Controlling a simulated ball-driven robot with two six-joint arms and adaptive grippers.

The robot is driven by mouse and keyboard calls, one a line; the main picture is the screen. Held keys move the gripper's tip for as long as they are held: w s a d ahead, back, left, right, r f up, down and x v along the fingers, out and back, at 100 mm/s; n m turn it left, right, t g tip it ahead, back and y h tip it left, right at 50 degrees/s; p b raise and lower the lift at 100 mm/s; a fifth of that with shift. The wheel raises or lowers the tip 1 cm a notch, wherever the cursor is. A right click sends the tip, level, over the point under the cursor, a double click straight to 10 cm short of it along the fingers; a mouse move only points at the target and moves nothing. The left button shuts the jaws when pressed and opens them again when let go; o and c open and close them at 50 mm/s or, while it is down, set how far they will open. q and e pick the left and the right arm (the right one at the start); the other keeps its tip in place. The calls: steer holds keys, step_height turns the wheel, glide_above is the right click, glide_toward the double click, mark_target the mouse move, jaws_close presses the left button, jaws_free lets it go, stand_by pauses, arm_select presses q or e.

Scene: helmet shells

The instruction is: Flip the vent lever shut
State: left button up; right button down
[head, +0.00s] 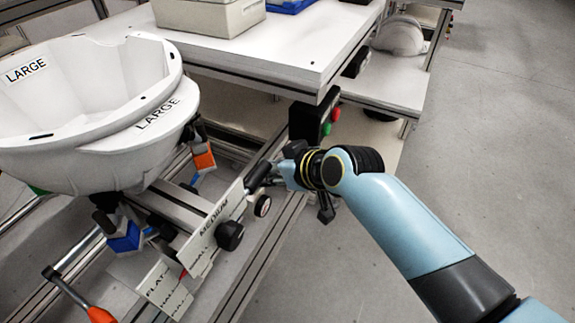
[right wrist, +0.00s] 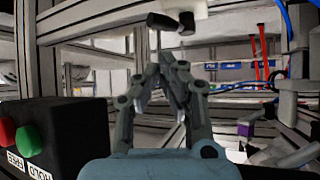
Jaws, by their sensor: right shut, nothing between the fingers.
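My right arm comes in from the lower right in the head view, and its gripper (head: 281,170) is beside a black handle (head: 258,178) at the end of the label plates. In the right wrist view my right gripper (right wrist: 178,68) has its fingers together with nothing between them. A black bar-shaped handle (right wrist: 165,22) on a white part shows just above the fingertips, and a gap seems to remain. I cannot tell for sure whether this handle is the vent lever, or its position. My left gripper is not in view.
White helmet shells marked LARGE (head: 88,150) sit on the fixture at left. A plate marked MEDIUM (head: 212,222) has a black knob (head: 229,236). A black button box (head: 308,122) with green and red buttons stands close behind my gripper. An orange-handled lever (head: 100,315) is at lower left.

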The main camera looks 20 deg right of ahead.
steer(key=v, duration=0.7)
steer(key=shift+f, duration=0.1)
